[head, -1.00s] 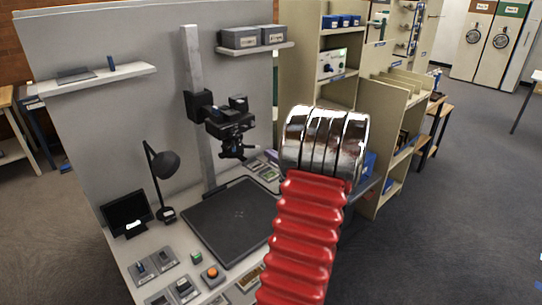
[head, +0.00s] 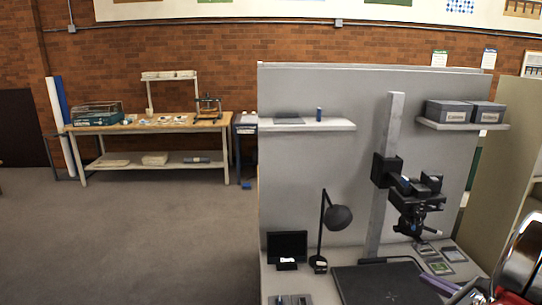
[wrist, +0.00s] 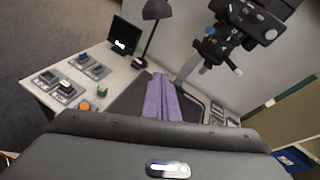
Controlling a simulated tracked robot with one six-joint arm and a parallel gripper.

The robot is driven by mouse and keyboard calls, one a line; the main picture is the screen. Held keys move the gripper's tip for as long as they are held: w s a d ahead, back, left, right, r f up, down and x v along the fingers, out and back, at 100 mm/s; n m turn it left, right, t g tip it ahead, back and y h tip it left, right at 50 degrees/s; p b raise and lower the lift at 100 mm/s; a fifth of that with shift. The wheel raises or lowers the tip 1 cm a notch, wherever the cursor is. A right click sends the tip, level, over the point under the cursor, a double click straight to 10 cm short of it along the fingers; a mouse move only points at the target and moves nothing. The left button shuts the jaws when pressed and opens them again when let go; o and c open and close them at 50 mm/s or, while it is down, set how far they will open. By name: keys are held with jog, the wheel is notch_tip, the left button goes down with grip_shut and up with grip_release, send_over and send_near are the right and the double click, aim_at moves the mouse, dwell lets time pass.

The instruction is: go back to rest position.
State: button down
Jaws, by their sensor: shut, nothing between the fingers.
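My gripper (wrist: 161,78) shows in the wrist view as two purple fingers lying side by side, shut and with nothing between them. They appear in front of the dark flat board of the copy stand (wrist: 128,98). In the head view the purple fingers (head: 440,284) show at the bottom right, in front of the worktop. Part of my shiny arm is at the right edge there, and most of the arm is outside the picture.
A camera on a column (head: 416,203) stands over the dark board (head: 385,286). A desk lamp (head: 337,217) and small monitor (head: 287,247) are beside it. Grey boxes (head: 449,112) sit on a wall shelf. Open carpet (head: 150,245) lies left, before a workbench (head: 150,124).

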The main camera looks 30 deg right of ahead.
jog(key=w+a+n+g+y, duration=0.2)
jog(key=a+n+g+y, duration=0.15)
jog(key=a+n, duration=0.8)
jog(key=w+a+n+g+y, duration=0.2)
jog(key=a+n+g, duration=0.35)
jog(key=a, duration=1.05)
jog(key=a+r+n+h, duration=0.1)
jog(key=a+r+n, duration=0.2)
jog(key=a+n, duration=0.3)
jog(key=s+a+r+n+h, duration=0.1)
jog(key=a+r+n, duration=0.3)
jog(key=a, duration=0.7)
jog(key=a+r+n+h, duration=0.1)
jog(key=a+r+n, duration=0.3)
jog(key=a+n, duration=0.3)
jog(key=shift+s+a+n+t, duration=0.2)
jog(key=shift+a+n+t, duration=0.2)
jog(key=shift+a, duration=0.35)
